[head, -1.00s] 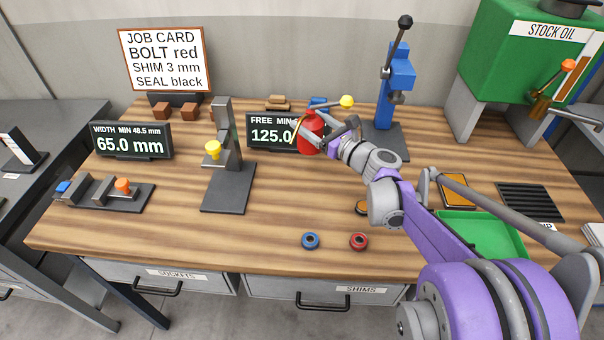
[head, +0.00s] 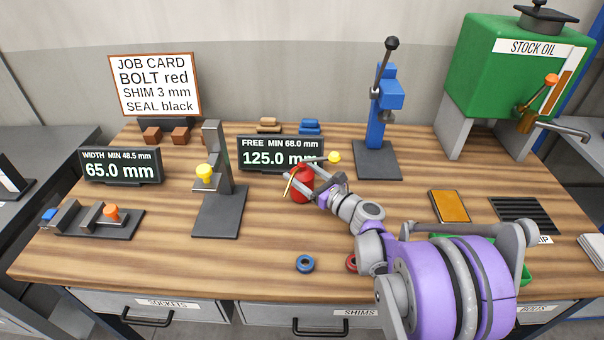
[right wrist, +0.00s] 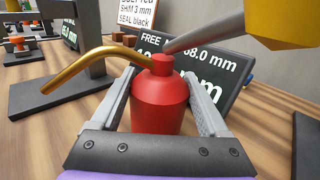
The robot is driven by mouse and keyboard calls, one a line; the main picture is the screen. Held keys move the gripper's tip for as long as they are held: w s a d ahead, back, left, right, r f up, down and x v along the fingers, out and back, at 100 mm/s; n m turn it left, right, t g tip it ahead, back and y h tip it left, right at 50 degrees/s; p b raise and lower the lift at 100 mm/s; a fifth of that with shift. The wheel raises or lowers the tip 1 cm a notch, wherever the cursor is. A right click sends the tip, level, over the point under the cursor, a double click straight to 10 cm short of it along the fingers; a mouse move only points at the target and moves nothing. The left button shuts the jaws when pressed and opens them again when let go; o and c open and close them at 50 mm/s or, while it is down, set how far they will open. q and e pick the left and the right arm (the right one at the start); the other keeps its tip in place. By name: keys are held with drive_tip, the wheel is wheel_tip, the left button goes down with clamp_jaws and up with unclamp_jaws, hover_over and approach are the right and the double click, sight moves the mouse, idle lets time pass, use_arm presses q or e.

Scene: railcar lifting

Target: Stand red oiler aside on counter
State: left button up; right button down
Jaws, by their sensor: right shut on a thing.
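The red oiler (head: 302,187) is upright in front of the "FREE" display, at or just above the counter (head: 270,230); I cannot tell whether its base touches. My right gripper (head: 307,187) is shut on its body. In the right wrist view the oiler (right wrist: 160,103) stands between the two grey fingers (right wrist: 165,112), its brass spout (right wrist: 90,67) pointing left. My left gripper is not in view.
The "FREE" display (head: 255,157) stands close behind the oiler. A black stand with a yellow knob (head: 205,172) is to the left. A blue ring (head: 305,263) and a partly hidden red ring (head: 351,262) lie in front. A blue press (head: 378,120) stands behind right.

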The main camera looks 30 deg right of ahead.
drive_tip(key=shift+f, duration=0.15)
unclamp_jaws()
drive_tip(key=shift+s+r, duration=0.15)
drive_tip(key=shift+r, duration=0.1)
drive_tip(key=b+v, duration=0.1)
drive_tip(key=v, duration=1)
drive_tip(key=shift+s+d, duration=0.2)
drive_tip(key=shift+s, duration=0.15)
drive_tip(key=shift+f, duration=0.1)
